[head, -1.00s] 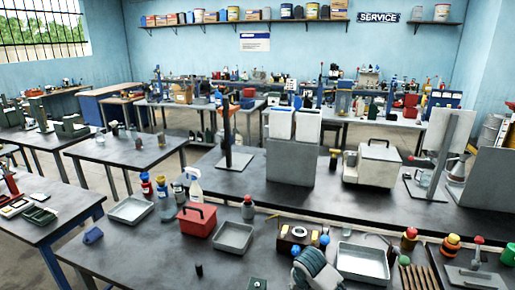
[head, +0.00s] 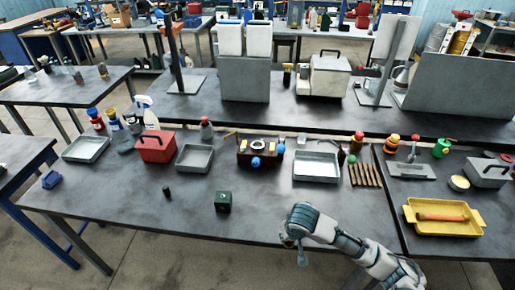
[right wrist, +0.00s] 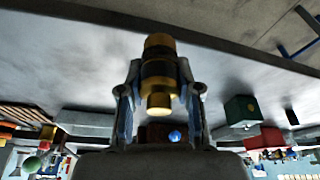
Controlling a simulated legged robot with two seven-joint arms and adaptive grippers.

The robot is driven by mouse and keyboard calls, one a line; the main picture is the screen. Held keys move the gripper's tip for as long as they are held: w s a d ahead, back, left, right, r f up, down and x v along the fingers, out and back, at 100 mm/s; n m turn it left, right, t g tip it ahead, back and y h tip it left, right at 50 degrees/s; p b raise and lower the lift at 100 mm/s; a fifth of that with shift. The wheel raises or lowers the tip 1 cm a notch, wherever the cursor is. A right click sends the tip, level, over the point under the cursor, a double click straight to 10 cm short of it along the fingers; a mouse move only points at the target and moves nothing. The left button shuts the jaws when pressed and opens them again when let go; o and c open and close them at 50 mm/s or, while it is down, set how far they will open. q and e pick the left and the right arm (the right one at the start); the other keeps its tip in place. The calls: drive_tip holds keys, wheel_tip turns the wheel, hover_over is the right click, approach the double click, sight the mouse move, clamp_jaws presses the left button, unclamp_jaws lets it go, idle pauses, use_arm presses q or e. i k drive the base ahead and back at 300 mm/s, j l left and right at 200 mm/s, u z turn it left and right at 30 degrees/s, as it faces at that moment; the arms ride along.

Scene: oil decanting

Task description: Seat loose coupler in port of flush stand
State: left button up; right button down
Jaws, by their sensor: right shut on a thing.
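The loose coupler (right wrist: 158,72), a stepped brass piece with a dark band, is held between the two fingers of my right gripper (right wrist: 158,100) in the right wrist view. In the head view my right gripper (head: 300,254) is over the table's front edge, and I cannot make out the coupler there. A brown block with a pale ring on top and blue knobs, which looks like the flush stand (head: 243,157), sits further back on the table. The gripper is well apart from it. In the right wrist view the stand is partly hidden behind the coupler and fingers. My left gripper is not in view.
A dark green box (head: 223,202) and a small black cylinder (head: 167,193) stand left of my right gripper. Metal trays (head: 316,167), a red case (head: 156,147) and a yellow tray (head: 443,217) surround the work area. The table between gripper and stand is mostly clear.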

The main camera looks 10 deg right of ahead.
sight(254, 147)
drive_tip(key=z, duration=0.45)
drive_tip(key=j+z, duration=0.1)
drive_tip(key=z, duration=0.4)
drive_tip(key=j+z, duration=0.1)
drive_tip(key=z, duration=0.35)
drive_tip(key=i+z, duration=0.1)
drive_tip(key=z, duration=0.35)
drive_tip(key=j+z, duration=0.15)
drive_tip(key=z, duration=1.25)
drive_tip(key=k+j+z, duration=0.1)
drive_tip(key=z, duration=0.35)
drive_tip(key=k+j+z, duration=0.1)
drive_tip(key=z, duration=0.3)
drive_tip(key=k+z, duration=0.2)
drive_tip(key=z, duration=0.25)
drive_tip(key=k+z, duration=0.2)
drive_tip(key=z, duration=0.2)
drive_tip(key=u, duration=0.55)
drive_tip(key=j+u, duration=0.1)
drive_tip(key=u, duration=1.05)
drive_tip(key=j+u, duration=0.1)
drive_tip(key=u, duration=1.55)
drive_tip(key=j+u, duration=0.1)
drive_tip(key=u, duration=0.45)
drive_tip(key=i+u, duration=0.1)
drive_tip(key=u, duration=0.5)
